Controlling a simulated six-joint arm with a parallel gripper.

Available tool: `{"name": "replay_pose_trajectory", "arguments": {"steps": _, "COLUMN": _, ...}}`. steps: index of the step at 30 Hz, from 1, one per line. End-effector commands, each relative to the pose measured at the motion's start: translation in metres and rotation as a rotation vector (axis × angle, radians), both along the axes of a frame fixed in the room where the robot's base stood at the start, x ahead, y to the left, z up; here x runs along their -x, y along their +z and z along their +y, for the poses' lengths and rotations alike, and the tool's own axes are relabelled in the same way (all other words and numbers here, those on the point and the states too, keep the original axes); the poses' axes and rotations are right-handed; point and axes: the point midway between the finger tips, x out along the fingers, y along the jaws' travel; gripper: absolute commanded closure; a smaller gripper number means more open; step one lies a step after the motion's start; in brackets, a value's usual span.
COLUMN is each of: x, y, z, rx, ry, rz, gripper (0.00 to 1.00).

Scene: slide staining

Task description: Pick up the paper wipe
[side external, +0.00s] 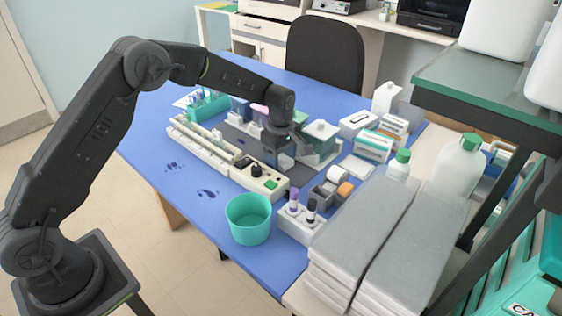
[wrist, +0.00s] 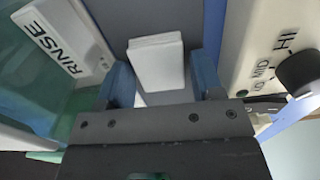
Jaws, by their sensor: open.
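The paper wipe, a small white folded pad, lies on the grey mat in the wrist view (wrist: 157,62). My gripper (wrist: 164,76) is open, with one blue finger on each side of the wipe. The fingers look apart from it, with a gap on the right; the height between them is hard to judge. The near end of the wipe is close to the gripper's body. In the side external view my gripper (side external: 277,152) points down over the middle of the blue table, and I cannot clearly make out the wipe there.
A container labelled RINSE (wrist: 62,48) stands left of the wipe in the wrist view. A pale unit with a black knob (wrist: 298,72) is close on the right. In the side view, a teal cup (side external: 249,220) and a marker holder (side external: 297,222) stand near the front edge.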

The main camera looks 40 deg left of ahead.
Motion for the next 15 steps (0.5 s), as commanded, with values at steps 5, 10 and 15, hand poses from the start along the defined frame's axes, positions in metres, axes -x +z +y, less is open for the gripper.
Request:
{"name": "replay_pose_trajectory", "arguments": {"steps": 5, "x": 0.0, "y": -0.0004, "z": -0.0002, "rx": 0.0, "ry": 0.0, "rz": 0.0, "gripper": 0.39}}
{"name": "replay_pose_trajectory", "arguments": {"steps": 10, "x": 0.0, "y": -0.0002, "z": -0.0002, "rx": 0.0, "ry": 0.0, "rz": 0.0, "gripper": 0.53}}
{"name": "replay_pose_trajectory", "arguments": {"steps": 15, "x": 0.0, "y": 0.0, "z": -0.0002, "rx": 0.0, "ry": -0.001, "rz": 0.0, "gripper": 0.69}}
